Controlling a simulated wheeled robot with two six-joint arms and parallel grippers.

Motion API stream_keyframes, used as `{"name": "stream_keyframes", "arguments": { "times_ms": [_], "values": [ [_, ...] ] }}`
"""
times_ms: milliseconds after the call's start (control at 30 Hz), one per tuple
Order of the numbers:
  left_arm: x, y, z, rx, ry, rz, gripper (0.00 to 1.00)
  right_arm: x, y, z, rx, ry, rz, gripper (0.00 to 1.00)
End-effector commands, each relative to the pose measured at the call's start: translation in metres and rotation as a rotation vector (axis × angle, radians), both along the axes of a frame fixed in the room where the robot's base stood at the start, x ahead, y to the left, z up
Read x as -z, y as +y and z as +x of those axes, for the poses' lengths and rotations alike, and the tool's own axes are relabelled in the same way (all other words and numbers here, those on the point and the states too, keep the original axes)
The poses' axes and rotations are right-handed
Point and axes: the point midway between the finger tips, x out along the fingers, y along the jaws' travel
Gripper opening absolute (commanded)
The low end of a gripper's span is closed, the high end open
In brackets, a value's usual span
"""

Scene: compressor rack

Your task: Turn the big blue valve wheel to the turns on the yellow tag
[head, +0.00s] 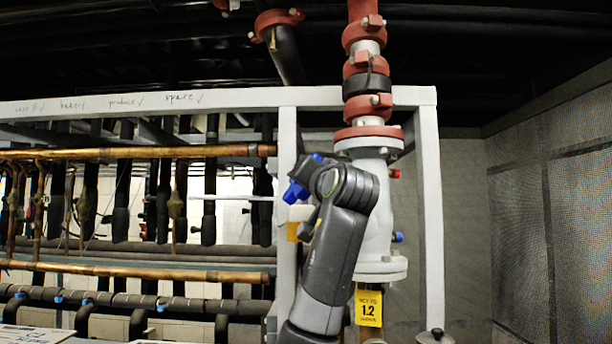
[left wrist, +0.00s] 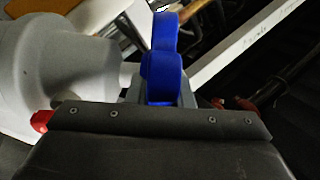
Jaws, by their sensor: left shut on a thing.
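The blue valve wheel (head: 296,192) shows in part beside the white rack post, left of the big white valve body (head: 376,220). My left arm covers much of that area. In the left wrist view the blue wheel (left wrist: 163,68) stands edge-on just beyond the gripper body. My left gripper (head: 306,178) is at the wheel and shut on it; its fingertips are mostly hidden. The yellow tag (head: 368,307) hangs below the valve body and reads 1.2, with small print above and below. My right gripper is in neither view.
White rack posts (head: 432,220) frame the valve. Copper pipes (head: 130,152) and black insulated pipes run across the left. Red-coupled piping (head: 368,82) rises above the valve. A small blue part (head: 397,237) and a red part (head: 396,174) stick out right of it. A mesh wall (head: 560,200) closes the right.

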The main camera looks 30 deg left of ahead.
Motion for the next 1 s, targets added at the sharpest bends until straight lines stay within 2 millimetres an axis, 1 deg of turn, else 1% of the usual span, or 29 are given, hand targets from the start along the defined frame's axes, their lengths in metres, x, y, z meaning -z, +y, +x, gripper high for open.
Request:
{"name": "stream_keyframes", "arguments": {
  "times_ms": [33,100,267,500,600,800,1000],
  "values": [
    [-0.006,-0.001,0.001,-0.018,0.019,-0.031,0.00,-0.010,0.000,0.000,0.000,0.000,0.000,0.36],
    [-0.008,-0.002,0.001,-0.052,0.046,-0.075,0.00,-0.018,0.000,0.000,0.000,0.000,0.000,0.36],
    [-0.012,-0.003,0.002,-0.135,0.111,-0.186,0.00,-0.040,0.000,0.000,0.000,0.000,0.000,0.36],
    [-0.015,-0.002,0.004,-0.259,0.207,-0.352,0.00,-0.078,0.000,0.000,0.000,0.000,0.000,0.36],
    [-0.014,-0.003,0.004,-0.298,0.236,-0.403,0.00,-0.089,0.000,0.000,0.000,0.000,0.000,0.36],
    [-0.011,-0.002,0.005,-0.351,0.276,-0.476,0.00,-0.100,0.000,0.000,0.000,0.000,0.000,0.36],
    [-0.011,-0.002,0.006,-0.393,0.310,-0.534,0.00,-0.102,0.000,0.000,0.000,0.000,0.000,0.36]
  ]
}}
